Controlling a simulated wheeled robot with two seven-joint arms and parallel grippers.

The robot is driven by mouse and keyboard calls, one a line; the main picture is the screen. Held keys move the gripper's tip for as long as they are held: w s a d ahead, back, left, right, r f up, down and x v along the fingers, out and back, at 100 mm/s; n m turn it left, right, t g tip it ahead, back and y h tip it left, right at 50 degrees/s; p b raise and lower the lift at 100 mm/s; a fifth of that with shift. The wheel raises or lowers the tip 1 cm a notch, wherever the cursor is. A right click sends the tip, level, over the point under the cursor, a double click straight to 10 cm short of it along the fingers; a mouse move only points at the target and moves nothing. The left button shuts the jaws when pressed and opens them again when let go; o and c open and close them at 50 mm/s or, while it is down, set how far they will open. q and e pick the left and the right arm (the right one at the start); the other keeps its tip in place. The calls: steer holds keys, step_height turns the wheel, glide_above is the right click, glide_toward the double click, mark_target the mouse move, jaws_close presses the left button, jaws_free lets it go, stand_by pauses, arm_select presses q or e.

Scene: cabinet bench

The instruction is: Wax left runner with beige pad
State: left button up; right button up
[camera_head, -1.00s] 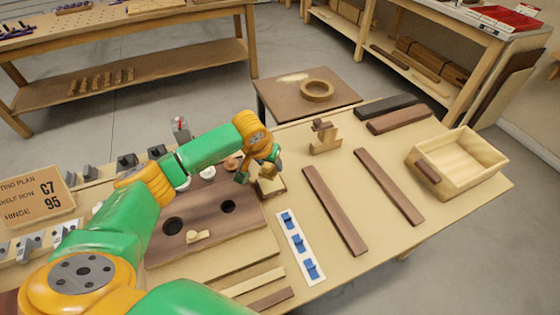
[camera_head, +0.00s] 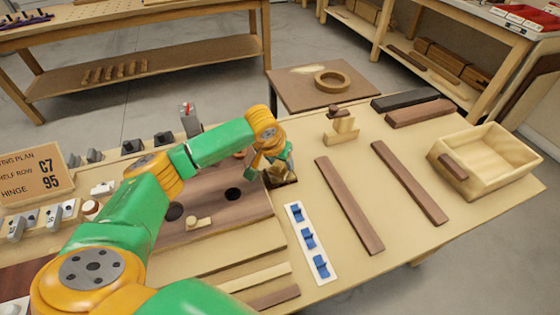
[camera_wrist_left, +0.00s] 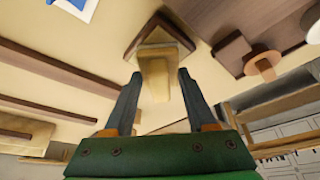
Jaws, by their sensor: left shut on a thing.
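The beige pad (camera_wrist_left: 156,78) is a pale block standing on a dark brown square base (camera_wrist_left: 140,30). In the head view the base (camera_head: 284,182) shows at the far right corner of the brown board, and my gripper mostly hides the pad. My left gripper (camera_head: 268,172) is down at the pad, and in the wrist view its fingers (camera_wrist_left: 160,75) are on either side of it, shut on it. The left runner (camera_head: 349,205) is a long dark brown strip lying flat to the right of the pad. My right gripper is out of view.
A second runner (camera_head: 409,183) lies further right, before an open wooden box (camera_head: 485,172). A white strip with blue clips (camera_head: 308,243) lies between the board (camera_head: 225,218) and the left runner. A small wooden stand (camera_head: 341,131) is behind the runner. The bench between the runners is clear.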

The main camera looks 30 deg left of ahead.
arm_select(q)
steer(key=shift+f, duration=0.5)
stand_by(0.5)
steer(key=shift+s+f+p, duration=0.1)
steer(key=shift+p, duration=0.2)
stand_by(1.5)
step_height(320, 180, up, 7)
steer(key=p, duration=0.9)
steer(key=shift+r, duration=0.2)
steer(key=shift+f, duration=0.15)
